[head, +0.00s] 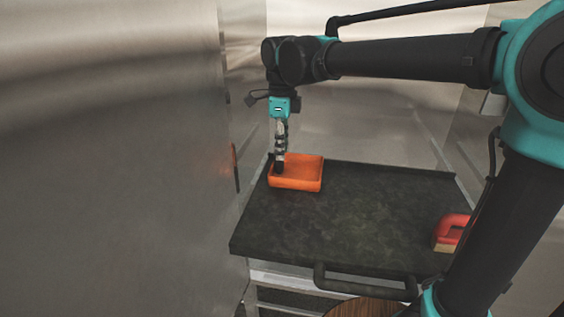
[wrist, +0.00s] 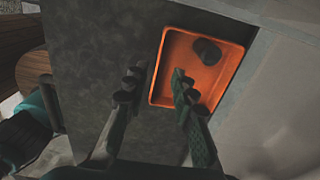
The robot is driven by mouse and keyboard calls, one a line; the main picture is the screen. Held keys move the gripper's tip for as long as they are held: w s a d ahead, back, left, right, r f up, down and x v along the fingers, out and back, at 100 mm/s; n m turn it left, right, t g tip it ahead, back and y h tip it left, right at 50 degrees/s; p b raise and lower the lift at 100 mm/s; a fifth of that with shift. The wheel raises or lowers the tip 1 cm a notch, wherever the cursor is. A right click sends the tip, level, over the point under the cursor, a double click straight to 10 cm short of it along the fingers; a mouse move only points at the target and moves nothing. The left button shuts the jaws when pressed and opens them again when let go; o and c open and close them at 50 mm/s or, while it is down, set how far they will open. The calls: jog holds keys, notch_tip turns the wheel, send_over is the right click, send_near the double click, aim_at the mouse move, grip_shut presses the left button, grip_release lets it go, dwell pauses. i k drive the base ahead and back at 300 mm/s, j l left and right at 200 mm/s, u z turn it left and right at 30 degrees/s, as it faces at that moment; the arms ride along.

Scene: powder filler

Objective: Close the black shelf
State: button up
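The black shelf (head: 355,222) is a dark, mottled flat board that sticks out from a metal-walled bay. A dark bar handle (head: 366,283) runs along its front edge, at the near side in the head view. The shelf's surface also fills the middle of the wrist view (wrist: 95,60). My gripper (head: 279,165) points down at the shelf's far left, over the orange tray (head: 312,174).
The orange tray holds a small dark round object (wrist: 207,51). A red-handled brush-like tool (head: 452,230) lies at the shelf's right edge, partly behind my arm. A tall metal wall (head: 120,150) stands close on the left. A round wooden top (head: 365,307) is below the handle.

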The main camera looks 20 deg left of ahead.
aim_at(372, 220)
jog(key=k+l+u, duration=0.15)
jog(key=k+l, duration=0.7)
jog(key=k, duration=0.1)
